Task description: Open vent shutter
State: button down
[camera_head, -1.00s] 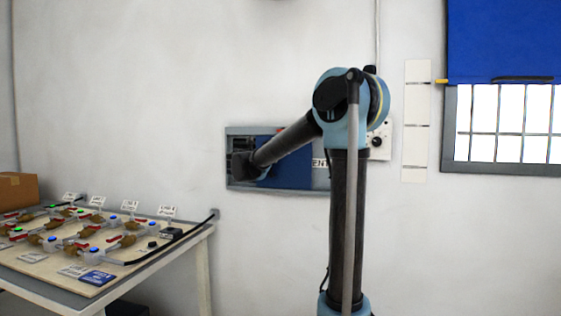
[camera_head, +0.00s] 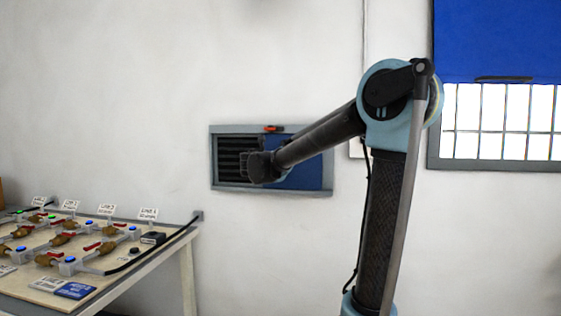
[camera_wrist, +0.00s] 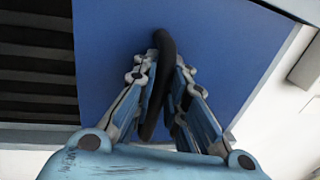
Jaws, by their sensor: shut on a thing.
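The vent on the wall has a grey frame (camera_head: 225,189) with dark slats (camera_head: 228,160) showing on its left side. The blue shutter panel (camera_head: 312,172) covers the right part; in the wrist view the panel (camera_wrist: 225,40) fills the middle and dark slats (camera_wrist: 35,70) show at left. A black handle (camera_wrist: 163,45) stands on the panel. My gripper (camera_wrist: 165,85) is shut on the handle, a finger on each side. In the head view my gripper (camera_head: 250,166) is in front of the panel's left edge, partly hidden by my arm.
A table (camera_head: 188,262) with valves and sign cards stands at the left, below the vent. A red part (camera_head: 273,128) sits on the vent's top frame. A barred window (camera_head: 500,120) with a blue blind (camera_head: 495,40) is at the right.

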jog(key=c, duration=1.6)
grip_release()
jog(key=v, duration=1.2)
